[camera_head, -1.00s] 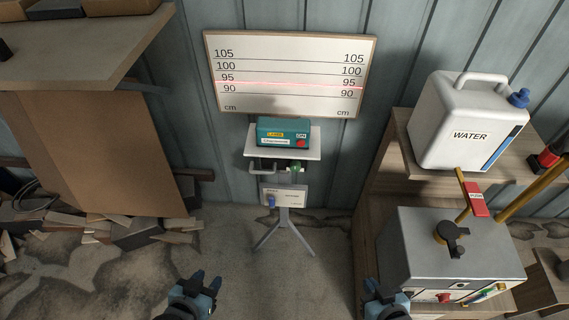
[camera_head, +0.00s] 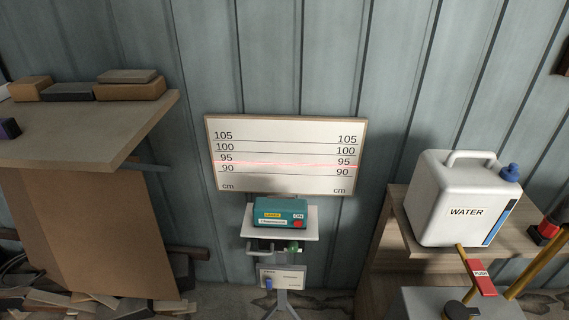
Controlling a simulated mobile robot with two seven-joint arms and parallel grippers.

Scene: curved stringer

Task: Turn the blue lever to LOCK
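A small blue lever (camera_head: 268,284) shows on the white labelled plate (camera_head: 290,277) of the tripod stand, low in the middle of the view. It points roughly upright; the lettering on the plate is too small to read. Above it, a teal laser box (camera_head: 280,213) with an ON label and a red button sits on the stand's white shelf (camera_head: 254,232). A red laser line crosses the board (camera_head: 285,180) behind, between the 90 and 95 marks at the left and close to 95. Neither of my grippers is in view.
A wooden bench with bricks (camera_head: 130,92) stands at the left. At the right, a white water container (camera_head: 462,200) stands on a wooden shelf (camera_head: 405,245), with a grey machine (camera_head: 415,302) and red PUSH handle (camera_head: 482,278) in front.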

